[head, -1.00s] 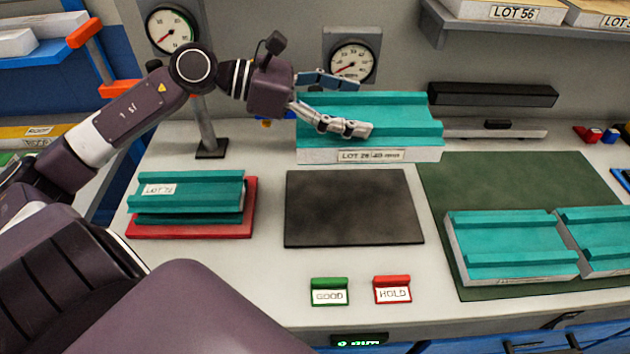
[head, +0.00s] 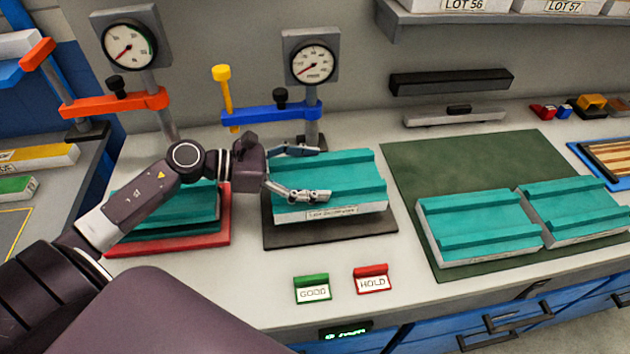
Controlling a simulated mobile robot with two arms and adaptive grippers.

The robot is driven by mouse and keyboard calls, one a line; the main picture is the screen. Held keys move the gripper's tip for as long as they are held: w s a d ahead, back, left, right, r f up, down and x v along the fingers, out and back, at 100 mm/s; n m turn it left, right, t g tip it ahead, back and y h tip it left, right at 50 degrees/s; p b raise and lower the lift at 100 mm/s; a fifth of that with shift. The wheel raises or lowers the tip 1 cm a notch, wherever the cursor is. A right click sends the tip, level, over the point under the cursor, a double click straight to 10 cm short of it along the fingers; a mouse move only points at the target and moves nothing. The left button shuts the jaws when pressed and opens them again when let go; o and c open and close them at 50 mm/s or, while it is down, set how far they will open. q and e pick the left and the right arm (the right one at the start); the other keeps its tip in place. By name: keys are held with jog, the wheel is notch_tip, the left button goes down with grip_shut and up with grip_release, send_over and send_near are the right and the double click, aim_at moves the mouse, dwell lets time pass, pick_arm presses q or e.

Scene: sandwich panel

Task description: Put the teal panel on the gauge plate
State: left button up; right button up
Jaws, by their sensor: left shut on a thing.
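The teal panel (head: 345,179), ribbed on top with a pale labelled front edge, is over the dark gauge plate (head: 345,231). It covers most of the plate. A strip of the plate shows along the front, left and right. My left gripper (head: 322,173) is shut on the panel's left part, one finger on top near the front and the other by the back edge. I cannot tell whether the panel touches the plate or is slightly above it. My right gripper is not in view.
Two teal panels (head: 480,226) lie on a green mat (head: 470,160) at right. More teal panels sit on a red tray (head: 215,238) at left, partly behind my arm. GOOD (head: 312,290) and HOLD (head: 373,281) signs stand in front. Dial gauges (head: 312,61) with a blue arm (head: 270,113) stand behind.

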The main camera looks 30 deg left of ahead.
aim_at(315, 184)
pick_arm(q)
notch_tip(315, 184, down, 3)
jog(key=shift+r, duration=0.2)
jog(key=shift+f, duration=0.45)
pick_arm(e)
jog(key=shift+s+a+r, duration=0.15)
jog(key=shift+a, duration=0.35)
pick_arm(q)
jog(key=shift+f, duration=0.1)
jog(key=o, duration=1)
jog(key=shift+f, duration=0.15)
jog(key=shift+c, duration=0.2)
jog(key=o, duration=0.5)
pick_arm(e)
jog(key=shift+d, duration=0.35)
pick_arm(q)
jog(key=shift+r, duration=0.2)
